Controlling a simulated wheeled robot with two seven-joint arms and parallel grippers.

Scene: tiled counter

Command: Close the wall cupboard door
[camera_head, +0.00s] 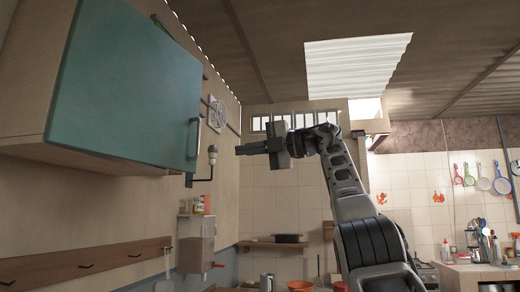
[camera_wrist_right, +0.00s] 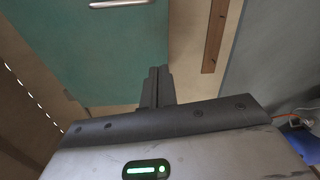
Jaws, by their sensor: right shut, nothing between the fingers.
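The wall cupboard (camera_head: 32,75) hangs on the left wall in the head view, with a beige body. Its teal door (camera_head: 130,85) faces me; whether it stands ajar or flush is hard to tell. The metal handle (camera_head: 193,138) is upright near the door's right edge. My right gripper (camera_head: 240,150) is shut and empty, to the right of the handle and apart from it in the picture. In the right wrist view, the fingers (camera_wrist_right: 157,88) show together below the teal door (camera_wrist_right: 95,50) and its handle (camera_wrist_right: 120,3). My left gripper is not in view.
A wall lamp (camera_head: 212,155) sits just right of the door. Below are a hook rail (camera_head: 85,262) and a dispenser (camera_head: 195,243) on the wall. A shelf (camera_head: 275,245) with a dark pan is at the back. The air below the cupboard is clear.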

